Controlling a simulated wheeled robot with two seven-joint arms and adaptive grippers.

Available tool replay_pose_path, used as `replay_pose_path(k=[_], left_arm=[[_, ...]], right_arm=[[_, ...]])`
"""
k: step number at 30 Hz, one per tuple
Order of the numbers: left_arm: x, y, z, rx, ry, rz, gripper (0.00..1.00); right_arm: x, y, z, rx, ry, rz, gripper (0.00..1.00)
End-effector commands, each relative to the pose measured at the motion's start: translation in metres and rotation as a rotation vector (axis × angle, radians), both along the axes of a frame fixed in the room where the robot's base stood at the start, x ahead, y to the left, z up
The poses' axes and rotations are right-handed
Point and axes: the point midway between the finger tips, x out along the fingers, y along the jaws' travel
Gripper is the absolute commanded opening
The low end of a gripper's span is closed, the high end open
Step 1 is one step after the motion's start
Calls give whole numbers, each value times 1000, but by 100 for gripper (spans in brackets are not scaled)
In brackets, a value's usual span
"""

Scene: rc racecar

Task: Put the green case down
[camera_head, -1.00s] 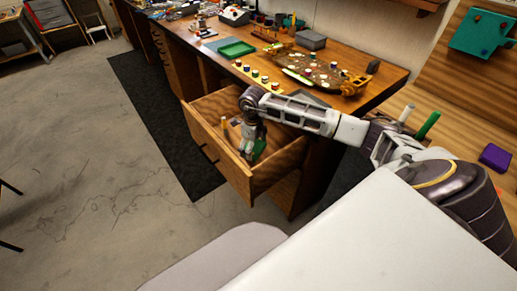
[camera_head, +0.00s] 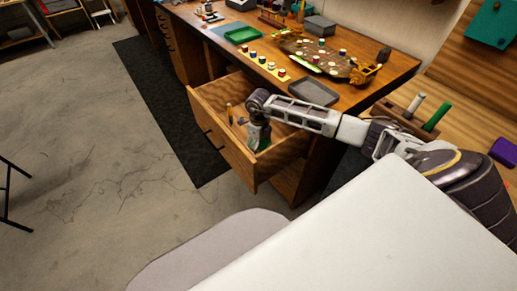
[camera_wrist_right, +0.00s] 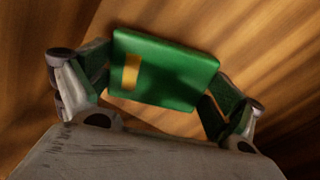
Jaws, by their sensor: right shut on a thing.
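The green case (camera_wrist_right: 165,68) with a yellow label fills the middle of the right wrist view. My right gripper (camera_wrist_right: 160,84) is shut on it, with one finger at each side. In the head view my right gripper (camera_head: 258,136) points down inside the open wooden drawer (camera_head: 232,152), near its front right part. Only a little green shows there beside the fingers. I cannot tell whether the case touches the drawer floor. My left gripper is not in view.
A small upright item (camera_head: 230,113) stands in the drawer left of my gripper. The drawer walls are close around. Above, the workbench (camera_head: 380,92) holds a grey tray (camera_head: 313,92), a green tray (camera_head: 243,34) and several small pots.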

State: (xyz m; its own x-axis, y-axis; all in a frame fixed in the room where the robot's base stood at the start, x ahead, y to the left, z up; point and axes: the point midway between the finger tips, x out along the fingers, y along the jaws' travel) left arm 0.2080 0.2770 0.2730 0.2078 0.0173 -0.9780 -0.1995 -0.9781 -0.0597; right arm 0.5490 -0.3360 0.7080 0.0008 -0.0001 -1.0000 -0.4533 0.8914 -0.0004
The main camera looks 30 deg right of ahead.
Motion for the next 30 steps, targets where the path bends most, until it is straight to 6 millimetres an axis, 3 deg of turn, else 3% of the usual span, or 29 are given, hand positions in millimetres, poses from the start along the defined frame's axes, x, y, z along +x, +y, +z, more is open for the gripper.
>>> replay_pose_path(k=[9,26,27,30], left_arm=[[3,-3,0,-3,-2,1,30],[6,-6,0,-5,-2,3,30],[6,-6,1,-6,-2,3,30],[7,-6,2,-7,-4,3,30]], right_arm=[[0,1,-29,1,0,1,68],[0,0,-33,0,1,1,68],[0,0,-34,0,1,1,95],[0,0,-33,0,1,1,100]])
